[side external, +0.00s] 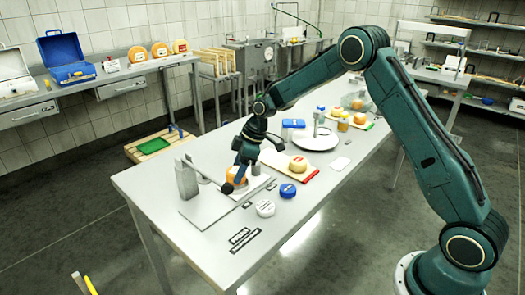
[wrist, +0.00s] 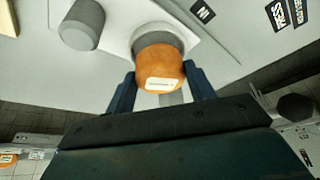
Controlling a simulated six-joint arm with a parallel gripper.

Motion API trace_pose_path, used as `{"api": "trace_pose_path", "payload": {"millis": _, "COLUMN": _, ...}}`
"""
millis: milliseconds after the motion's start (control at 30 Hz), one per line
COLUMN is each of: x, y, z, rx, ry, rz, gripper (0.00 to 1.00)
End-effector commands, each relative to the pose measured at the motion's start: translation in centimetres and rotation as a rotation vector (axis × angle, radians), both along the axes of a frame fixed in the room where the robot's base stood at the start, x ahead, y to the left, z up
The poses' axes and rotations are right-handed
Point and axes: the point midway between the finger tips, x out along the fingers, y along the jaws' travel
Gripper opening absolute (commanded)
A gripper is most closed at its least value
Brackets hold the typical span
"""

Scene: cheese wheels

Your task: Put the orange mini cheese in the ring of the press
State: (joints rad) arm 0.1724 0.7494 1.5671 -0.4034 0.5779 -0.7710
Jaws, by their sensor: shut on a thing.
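The orange mini cheese (side external: 236,173) is held by my gripper (side external: 240,162) over the press in the side view. In the wrist view the orange cheese (wrist: 160,70), with a small white label, sits between the two fingers of my gripper (wrist: 162,85). A grey ring (wrist: 160,40) shows right behind the cheese, on a white plate. I cannot tell whether the cheese is in the ring or just above it. The press has a grey base (side external: 203,210) and a post (side external: 187,180); the ring is mostly hidden in the side view.
A white lid (side external: 265,208) and a blue lid (side external: 287,190) lie near the front edge.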

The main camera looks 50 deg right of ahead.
Motion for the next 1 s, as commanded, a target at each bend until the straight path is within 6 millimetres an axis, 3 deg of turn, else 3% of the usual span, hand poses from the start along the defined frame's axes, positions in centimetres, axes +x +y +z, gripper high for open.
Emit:
{"api": "trace_pose_path", "payload": {"millis": 200, "x": 0.0, "y": 0.0, "z": -1.8, "rx": -0.001, "ry": 0.001, "rz": 0.0, "gripper": 0.29}}
{"api": "trace_pose_path", "payload": {"millis": 633, "x": 0.0, "y": 0.0, "z": -2.2, "rx": -0.001, "ry": -0.001, "rz": 0.0, "gripper": 0.29}}
{"api": "trace_pose_path", "payload": {"millis": 667, "x": 0.0, "y": 0.0, "z": -2.2, "rx": 0.0, "ry": 0.0, "rz": 0.0, "gripper": 0.56}}
{"api": "trace_pose_path", "payload": {"millis": 767, "x": 0.0, "y": 0.0, "z": -2.2, "rx": 0.0, "ry": 0.0, "rz": 0.0, "gripper": 0.75}}
{"api": "trace_pose_path", "payload": {"millis": 1000, "x": -0.1, "y": 0.0, "z": -2.3, "rx": 0.0, "ry": 0.004, "rz": 0.0, "gripper": 0.75}}
